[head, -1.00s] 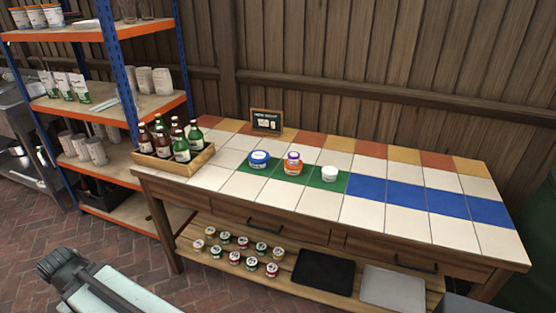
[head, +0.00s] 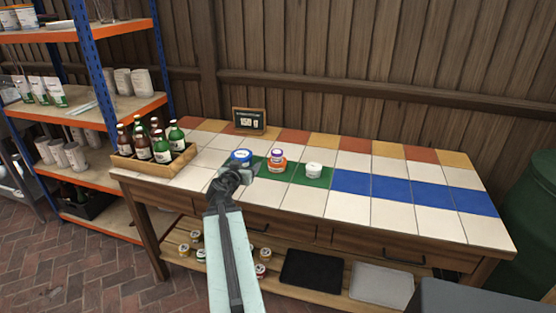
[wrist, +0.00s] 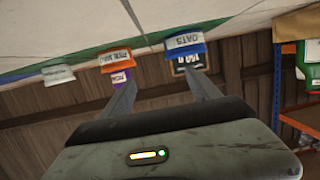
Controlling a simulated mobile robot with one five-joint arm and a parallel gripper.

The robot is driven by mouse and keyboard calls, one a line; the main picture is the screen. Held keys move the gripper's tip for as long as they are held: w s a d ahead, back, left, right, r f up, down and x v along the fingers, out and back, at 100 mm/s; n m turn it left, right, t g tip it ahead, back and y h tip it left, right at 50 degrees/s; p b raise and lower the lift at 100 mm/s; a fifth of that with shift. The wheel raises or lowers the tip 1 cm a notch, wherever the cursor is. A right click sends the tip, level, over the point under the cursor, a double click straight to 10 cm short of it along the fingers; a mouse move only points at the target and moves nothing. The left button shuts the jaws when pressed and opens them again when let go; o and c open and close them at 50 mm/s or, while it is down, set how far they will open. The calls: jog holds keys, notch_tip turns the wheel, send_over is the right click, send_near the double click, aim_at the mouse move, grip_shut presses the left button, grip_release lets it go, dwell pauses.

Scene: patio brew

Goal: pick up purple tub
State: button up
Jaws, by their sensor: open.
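The purple tub (head: 277,153) is small and sits on top of an orange tub (head: 277,166) on the tiled table's green strip. The wrist view is upside down, and there the purple tub (wrist: 121,78) shows below the orange tub (wrist: 116,60), near the left fingertip. My gripper (head: 238,171) is in front of a blue tub (head: 241,156) and to the left of the purple tub, apart from it. In the wrist view my gripper (wrist: 163,78) is open and empty, with the blue tub (wrist: 184,46) beyond its right finger.
A white tub (head: 314,170) stands right of the orange tub. A crate of bottles (head: 125,163) is at the table's left end, and a small sign (head: 249,121) stands behind the tubs. Blue and white tiles on the right are clear. Shelving (head: 100,178) stands at left.

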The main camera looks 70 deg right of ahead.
jog(key=m+g+h, duration=0.1)
send_near(276, 153)
jog(key=d, duration=0.3)
jog(key=shift+d+f, duration=0.2)
jog(key=shift+d, duration=0.15)
jog(key=d, duration=0.2)
jog(key=d+f+b, duration=0.1)
jog(key=d, duration=0.2)
jog(key=d+f+b, duration=0.1)
jog(key=d, duration=0.1)
jog(key=shift+w+d, duration=0.3)
jog(key=shift+w, duration=0.1)
jog(key=shift+a+r, duration=0.1)
jog(key=shift+c, duration=0.3)
jog(key=c, duration=1.4)
jog(key=shift+r, duration=0.15)
